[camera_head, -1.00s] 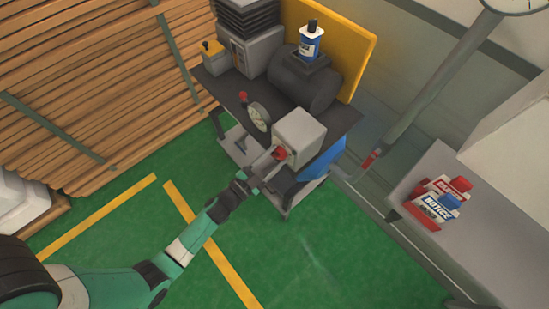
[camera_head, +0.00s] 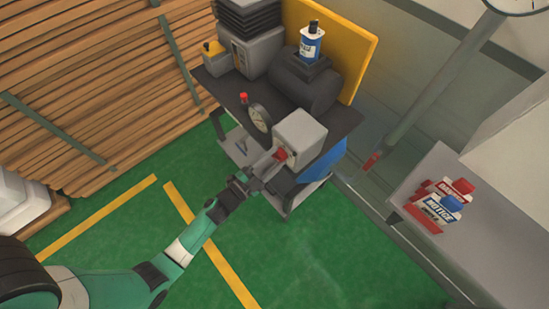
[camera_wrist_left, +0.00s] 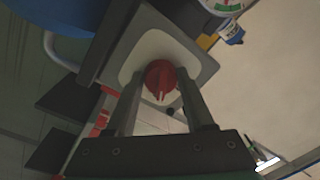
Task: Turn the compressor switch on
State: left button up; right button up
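The compressor switch is a red rotary knob (camera_head: 280,155) on the face of a light grey box (camera_head: 301,132), at the front of the cart's dark top. In the left wrist view the red knob (camera_wrist_left: 160,80) sits on a pale round-cornered plate (camera_wrist_left: 147,48). My left gripper (camera_head: 269,167) reaches up to the knob from the lower left. In the left wrist view my left gripper (camera_wrist_left: 160,88) is open, with one finger on each side of the knob and visible gaps. I cannot tell whether the fingertips reach past its front. My right gripper is not in view.
Stacked planks (camera_head: 90,80) stand left. A grey table (camera_head: 423,178) with signs is at the right. Green floor (camera_head: 330,250) is clear in front.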

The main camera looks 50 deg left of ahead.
pick_arm(q)
jog(key=o, duration=0.4)
jog(key=s, duration=0.4)
jog(key=s+p, duration=0.1)
jog(key=s, duration=0.2)
jog(key=s+p, duration=0.1)
jog(key=s, duration=0.3)
jog(key=shift+s+d+f, duration=0.3)
jog(key=shift+s+f, duration=0.05)
